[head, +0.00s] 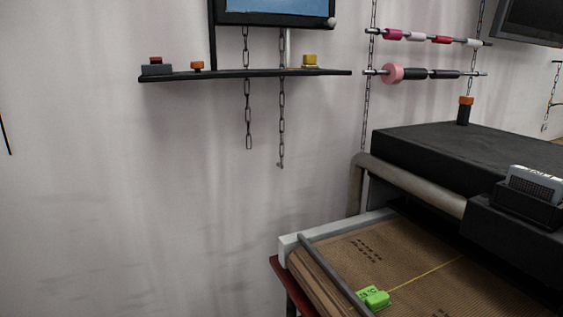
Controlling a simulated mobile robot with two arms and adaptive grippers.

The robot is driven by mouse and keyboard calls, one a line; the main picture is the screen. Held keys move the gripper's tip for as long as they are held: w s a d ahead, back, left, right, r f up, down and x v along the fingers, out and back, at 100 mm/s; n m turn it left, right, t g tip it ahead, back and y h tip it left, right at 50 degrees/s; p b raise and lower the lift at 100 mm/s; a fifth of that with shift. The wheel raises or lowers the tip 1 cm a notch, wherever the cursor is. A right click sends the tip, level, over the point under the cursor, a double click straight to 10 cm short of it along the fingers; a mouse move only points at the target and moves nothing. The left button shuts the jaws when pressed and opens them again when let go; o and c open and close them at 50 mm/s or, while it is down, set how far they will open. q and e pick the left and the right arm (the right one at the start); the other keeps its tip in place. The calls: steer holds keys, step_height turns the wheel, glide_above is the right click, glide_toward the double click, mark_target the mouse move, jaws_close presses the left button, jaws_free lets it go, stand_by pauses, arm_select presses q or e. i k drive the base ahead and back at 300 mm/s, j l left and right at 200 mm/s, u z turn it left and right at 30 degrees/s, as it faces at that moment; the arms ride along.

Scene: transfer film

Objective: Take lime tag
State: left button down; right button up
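The lime tag (373,298) is a small bright green piece with dark marks on its face. It lies near the bottom of the head view, on the brown printed sheet (410,248) of the machine, beside a grey bar (335,273). A thin yellow line runs from near the tag up and right across the sheet. Neither of my grippers shows in this view.
The machine's black cover (460,155) and a beige roller (415,183) stand behind the sheet. A black wall shelf (240,74) holds small coloured items. Chains and rods with rolls hang at the upper right. The left side shows bare wall.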

mark_target(375, 300)
steer(key=i+j+z, duration=0.2)
steer(key=z, duration=0.25)
steer(key=i+j+z, duration=0.2)
steer(key=j+z, duration=0.25)
steer(key=i+j+z, duration=0.1)
steer(key=j+z, duration=0.15)
steer(key=z, duration=0.2)
steer(key=j+z, duration=0.85)
steer(key=j, duration=0.65)
